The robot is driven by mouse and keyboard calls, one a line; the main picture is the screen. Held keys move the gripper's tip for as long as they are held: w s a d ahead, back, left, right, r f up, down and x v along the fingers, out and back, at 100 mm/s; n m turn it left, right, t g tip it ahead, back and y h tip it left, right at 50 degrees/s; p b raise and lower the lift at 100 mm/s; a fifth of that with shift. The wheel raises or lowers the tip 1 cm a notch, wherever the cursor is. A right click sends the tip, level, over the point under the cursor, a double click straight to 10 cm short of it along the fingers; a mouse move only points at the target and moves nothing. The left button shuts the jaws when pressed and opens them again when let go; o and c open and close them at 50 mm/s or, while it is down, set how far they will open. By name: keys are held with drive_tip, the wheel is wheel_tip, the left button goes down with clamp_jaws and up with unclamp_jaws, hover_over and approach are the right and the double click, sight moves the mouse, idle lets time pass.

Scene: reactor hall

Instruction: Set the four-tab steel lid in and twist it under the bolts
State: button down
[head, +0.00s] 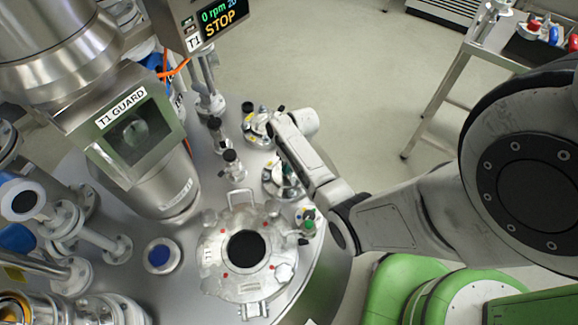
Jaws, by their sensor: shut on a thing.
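The round steel opening marked T1 (216,262) sits on the vessel top at lower centre, with a dark hole in its middle. Red marks and bolt-like lugs stand around its rim. My arm reaches in from the right, and its wrist end hangs above and to the right of the opening, apart from it in the picture. My gripper cannot be made out; it is hidden behind my own wrist links. I cannot pick out the four-tab lid with certainty, and nothing clearly covers the dark hole.
Steel fittings (257,127) with dark knobs crowd the vessel top behind the opening. The T1 GUARD housing (135,125) stands at left, with a blue-centred port (159,256) below. A display (217,20) reads STOP. A trolley (440,95) stands at upper right on open floor.

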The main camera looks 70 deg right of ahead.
drive_tip(key=n, duration=0.3)
drive_tip(key=shift+w+d+r+g, duration=0.1)
drive_tip(key=shift+g, duration=0.2)
drive_tip(key=c, duration=1.6)
unclamp_jaws()
drive_tip(key=shift+n, duration=0.5)
drive_tip(key=o, duration=0.6)
drive_tip(key=shift+c, duration=0.2)
wheel_tip(320, 180, up, 6)
drive_tip(key=p, duration=0.6)
drive_tip(key=shift+p, duration=0.3)
